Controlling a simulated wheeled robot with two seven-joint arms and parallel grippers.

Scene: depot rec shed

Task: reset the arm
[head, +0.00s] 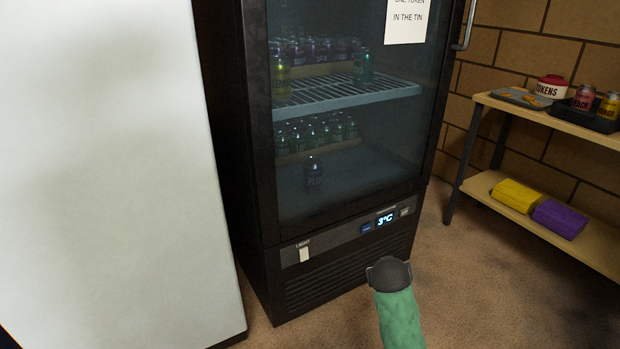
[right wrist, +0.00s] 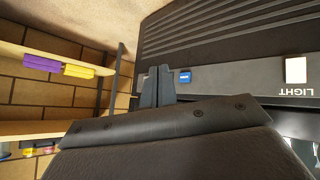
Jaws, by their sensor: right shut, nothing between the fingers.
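My right gripper (right wrist: 157,88) shows in the right wrist view, its two grey fingers together and empty. The fingertips are close to a blue button (right wrist: 185,77) on the front panel of the black fridge; I cannot tell whether they touch anything. A green arm section with a dark cap, which looks like my right arm, rises from the bottom of the head view in front of the fridge (head: 345,270). The gripper itself is hidden there. My left gripper is in neither view.
The fridge's glass door is shut, with cans inside and a handle (head: 466,25) at right. A light switch (head: 304,254) and 3°C display (head: 385,219) sit below. A white panel (head: 100,180) stands at left. A wooden shelf unit (head: 480,190) at right holds a tokens tin (head: 551,87).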

